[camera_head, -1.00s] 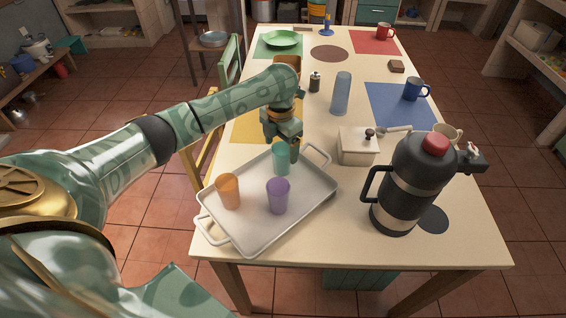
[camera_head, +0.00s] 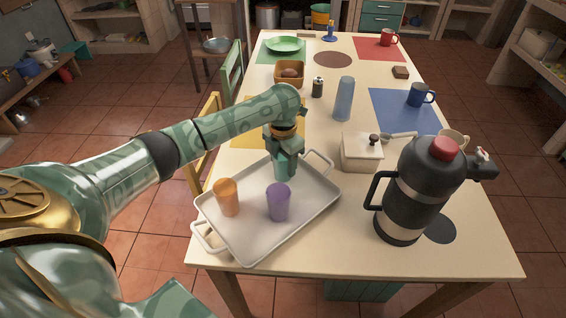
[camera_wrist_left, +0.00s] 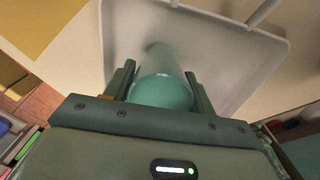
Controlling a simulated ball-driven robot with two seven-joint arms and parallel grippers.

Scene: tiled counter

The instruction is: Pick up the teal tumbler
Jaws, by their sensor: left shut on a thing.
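The teal tumbler (camera_head: 285,168) stands at the far side of the white tray (camera_head: 318,205) in the head view, its top hidden by my left gripper (camera_head: 285,152). My left gripper is shut on the tumbler, reaching down from above. In the left wrist view the tumbler (camera_wrist_left: 163,93) sits between the two fingers of my left gripper (camera_wrist_left: 160,85), with the tray (camera_wrist_left: 235,50) beneath. I cannot tell whether the tumbler still touches the tray. My right gripper is not clearly in view.
An orange tumbler (camera_head: 226,197) and a purple tumbler (camera_head: 278,203) stand close by in the tray. A white box (camera_head: 361,153) and a large dark flask (camera_head: 412,195) stand right of it. A blue glass (camera_head: 344,99) and a pepper mill (camera_head: 317,88) stand behind.

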